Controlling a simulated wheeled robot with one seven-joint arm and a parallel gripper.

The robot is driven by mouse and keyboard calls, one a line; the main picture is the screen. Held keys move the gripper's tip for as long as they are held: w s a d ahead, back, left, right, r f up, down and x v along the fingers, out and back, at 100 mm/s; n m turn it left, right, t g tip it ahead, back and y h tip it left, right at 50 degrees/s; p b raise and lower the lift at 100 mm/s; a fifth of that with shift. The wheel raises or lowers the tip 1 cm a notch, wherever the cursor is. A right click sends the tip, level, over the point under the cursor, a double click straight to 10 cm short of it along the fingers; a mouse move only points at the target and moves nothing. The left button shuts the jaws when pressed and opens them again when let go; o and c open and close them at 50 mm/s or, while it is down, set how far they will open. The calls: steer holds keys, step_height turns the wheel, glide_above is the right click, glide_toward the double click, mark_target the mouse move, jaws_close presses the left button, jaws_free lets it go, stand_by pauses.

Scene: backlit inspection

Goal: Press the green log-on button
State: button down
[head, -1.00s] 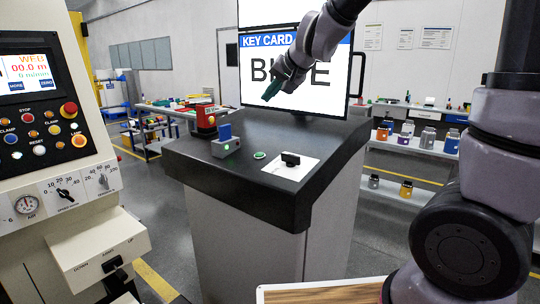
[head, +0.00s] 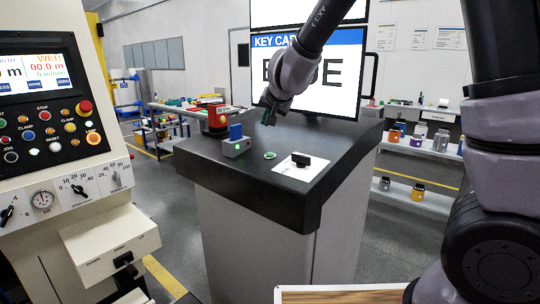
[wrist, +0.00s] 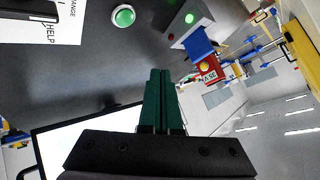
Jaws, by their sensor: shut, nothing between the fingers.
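The green log-on button (head: 270,155) is a small round button on the dark top of the console (head: 245,178). It also shows in the wrist view (wrist: 124,16), near the top edge, left of my fingers. My gripper (head: 270,118) is above the rear part of the console top, in front of the screen. In the wrist view its green fingers (wrist: 160,78) are together with nothing between them. The fingertips are apart from the button.
A grey card reader with a blue card (head: 236,140) stands left of the button, a red device (head: 217,118) behind it. A white plate with a black switch (head: 301,163) lies to the right. The screen (head: 335,70) stands behind. A machine panel (head: 45,110) is at left.

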glide_above(270, 159)
steer(key=shift+a+f, duration=0.15)
steer(key=shift+f, duration=3.95)
steer(key=shift+f, duration=0.1)
steer(key=shift+f, duration=0.3)
steer(key=shift+f, duration=0.4)
steer(key=shift+r, duration=0.1)
steer(key=shift+s+r, duration=0.1)
steer(key=shift+r, duration=0.6)
steer(key=shift+s+a+r, duration=0.15)
steer(key=shift+r, duration=1.1)
steer(key=shift+s+a+r, duration=0.1)
steer(key=shift+s+r, duration=0.05)
steer(key=shift+r, duration=1.1)
